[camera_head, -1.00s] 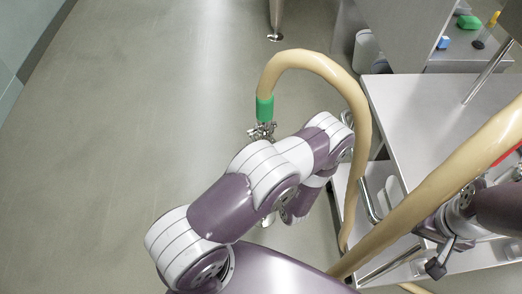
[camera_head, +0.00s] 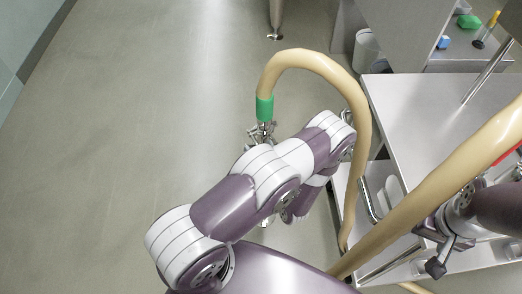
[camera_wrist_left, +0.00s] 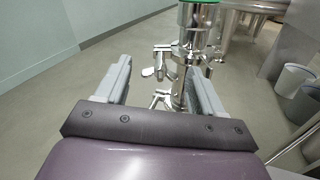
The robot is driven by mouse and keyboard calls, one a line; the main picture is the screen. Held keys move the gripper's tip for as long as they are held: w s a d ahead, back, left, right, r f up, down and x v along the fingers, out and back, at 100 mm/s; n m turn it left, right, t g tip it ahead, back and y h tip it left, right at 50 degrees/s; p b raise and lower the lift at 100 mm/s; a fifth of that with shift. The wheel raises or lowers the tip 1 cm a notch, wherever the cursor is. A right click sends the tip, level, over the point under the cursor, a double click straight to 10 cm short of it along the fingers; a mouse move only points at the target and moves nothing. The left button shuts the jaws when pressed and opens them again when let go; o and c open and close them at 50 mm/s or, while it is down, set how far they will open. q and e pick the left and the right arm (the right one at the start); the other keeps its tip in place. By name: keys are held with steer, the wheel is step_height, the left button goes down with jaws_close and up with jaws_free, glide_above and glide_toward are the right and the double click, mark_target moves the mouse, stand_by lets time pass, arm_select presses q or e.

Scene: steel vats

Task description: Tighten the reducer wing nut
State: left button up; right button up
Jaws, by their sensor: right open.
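In the left wrist view, a shiny clamp fitting sits on a vertical steel pipe (camera_wrist_left: 185,62), with what looks like the reducer wing nut (camera_wrist_left: 152,71) to its left. A second, lower clamp shows near the floor (camera_wrist_left: 160,99). My left gripper (camera_wrist_left: 160,66) is open, its grey fingers apart. The wing nut shows between the finger lines, and the right finger overlaps the pipe; I cannot tell whether they touch. In the head view, my left arm hides most of the fittings below the green hose cuff (camera_head: 264,107). My right gripper (camera_head: 434,250) is open and empty at lower right.
A beige hose (camera_head: 320,62) arches from the green cuff, and another hose length (camera_head: 450,186) crosses before the steel cart (camera_head: 405,105). A bin (camera_head: 366,48) stands behind the cart. The floor at left is clear.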

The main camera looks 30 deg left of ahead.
arm_select(q)
steer(key=v, duration=1.2)
steer(key=shift+s+d+b, duration=0.25)
steer(key=shift+s+b, duration=0.05)
steer(key=shift+b, duration=0.15)
